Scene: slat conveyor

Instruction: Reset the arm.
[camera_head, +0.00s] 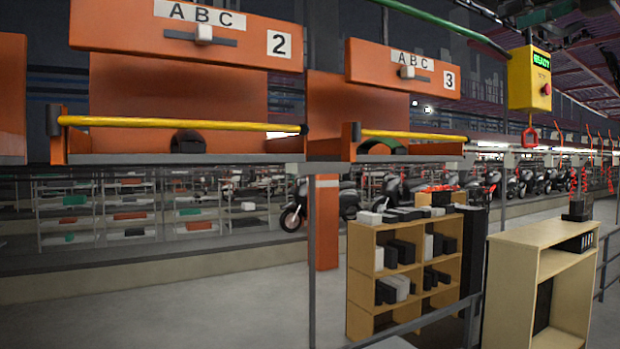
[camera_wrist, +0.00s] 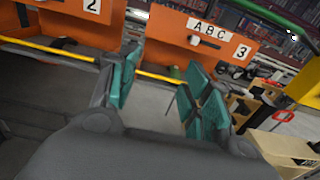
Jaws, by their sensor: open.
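My gripper (camera_wrist: 158,92) shows in the wrist view, its teal finger pads wide apart with nothing between them. It points toward the orange stations, and the yellow bar of station 3 shows beyond the gap between the fingers. The head view does not show the gripper. No object is held.
Orange station 2 (camera_head: 140,35) and station 3 (camera_head: 365,62) have ABC selectors and yellow bars (camera_head: 180,124). A dark curved part (camera_head: 188,142) lies in station 2, a green-edged one (camera_head: 380,147) in station 3. A yellow READY box (camera_head: 528,80) hangs right. Wooden shelves (camera_head: 362,285) stand below.

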